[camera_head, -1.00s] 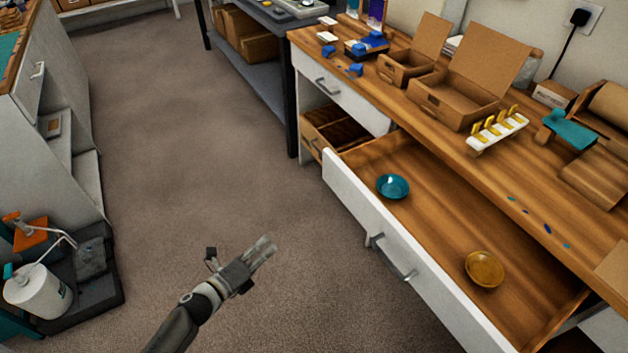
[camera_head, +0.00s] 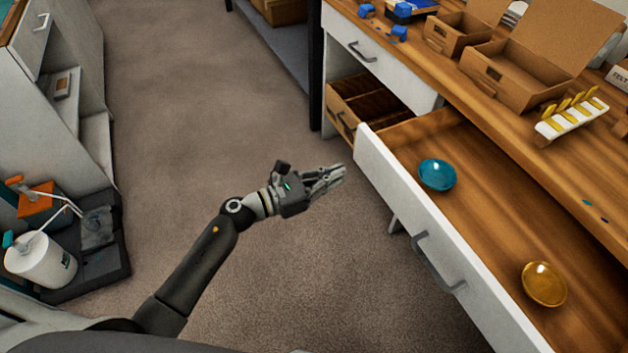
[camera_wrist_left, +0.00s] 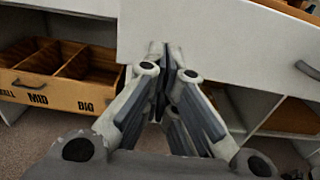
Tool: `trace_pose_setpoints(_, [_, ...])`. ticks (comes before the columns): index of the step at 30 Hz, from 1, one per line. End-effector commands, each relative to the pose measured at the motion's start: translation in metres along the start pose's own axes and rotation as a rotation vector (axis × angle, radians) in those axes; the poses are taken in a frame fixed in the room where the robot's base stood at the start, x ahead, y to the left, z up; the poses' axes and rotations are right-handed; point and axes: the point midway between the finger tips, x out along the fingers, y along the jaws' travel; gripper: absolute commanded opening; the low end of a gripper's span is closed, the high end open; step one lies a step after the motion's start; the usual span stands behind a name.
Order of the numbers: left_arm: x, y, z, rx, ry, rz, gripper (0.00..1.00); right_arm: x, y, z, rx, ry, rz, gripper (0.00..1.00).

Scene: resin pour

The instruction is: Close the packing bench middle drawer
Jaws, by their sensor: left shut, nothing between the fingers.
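The packing bench middle drawer stands pulled out, with its white front panel (camera_head: 400,205) facing my left side in the head view. Its grey handle (camera_head: 437,262) is on that front. A teal bowl (camera_head: 437,175) and an amber bowl (camera_head: 543,284) lie inside the drawer. My left gripper (camera_head: 340,174) is shut and empty, just left of the front panel's far end. In the left wrist view its fingertips (camera_wrist_left: 165,50) are together in front of the white drawer front (camera_wrist_left: 215,40); I cannot tell if they touch it. The handle (camera_wrist_left: 307,70) shows there at the right edge. My right gripper is out of view.
Cardboard boxes (camera_head: 513,75) and a white rack with yellow clips (camera_head: 570,117) stand on the bench top. A labelled sorting bin (camera_wrist_left: 60,95) sits below in the bench. A white bottle (camera_head: 40,262) on a dark tray stands at left. The floor between is clear.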

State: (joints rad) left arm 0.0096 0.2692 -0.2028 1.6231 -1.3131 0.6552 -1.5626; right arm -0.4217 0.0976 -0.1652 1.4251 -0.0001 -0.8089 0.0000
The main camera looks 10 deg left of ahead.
Motion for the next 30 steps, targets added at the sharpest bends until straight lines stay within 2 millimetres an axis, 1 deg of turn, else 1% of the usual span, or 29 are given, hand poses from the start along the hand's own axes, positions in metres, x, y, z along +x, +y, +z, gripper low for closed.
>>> trace_pose_setpoints(1, [0.012, 0.000, 0.001, -0.002, -0.003, 0.000, 0.00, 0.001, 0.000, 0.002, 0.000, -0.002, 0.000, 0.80])
trace_pose_setpoints(3, [0.025, 0.000, 0.001, -0.002, -0.002, -0.001, 0.00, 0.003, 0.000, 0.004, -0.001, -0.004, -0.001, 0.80])
trace_pose_setpoints(6, [0.040, -0.001, 0.001, -0.003, -0.002, -0.001, 0.00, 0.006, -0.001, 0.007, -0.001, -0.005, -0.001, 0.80])
trace_pose_setpoints(10, [0.053, -0.001, 0.000, -0.003, -0.002, 0.000, 0.00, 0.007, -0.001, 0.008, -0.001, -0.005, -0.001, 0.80])
trace_pose_setpoints(15, [0.059, -0.001, 0.000, -0.002, -0.001, 0.000, 0.00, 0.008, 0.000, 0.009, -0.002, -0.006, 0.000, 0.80])
trace_pose_setpoints(30, [0.061, 0.000, -0.001, -0.001, -0.001, 0.000, 0.00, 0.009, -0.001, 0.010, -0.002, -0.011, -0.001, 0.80])
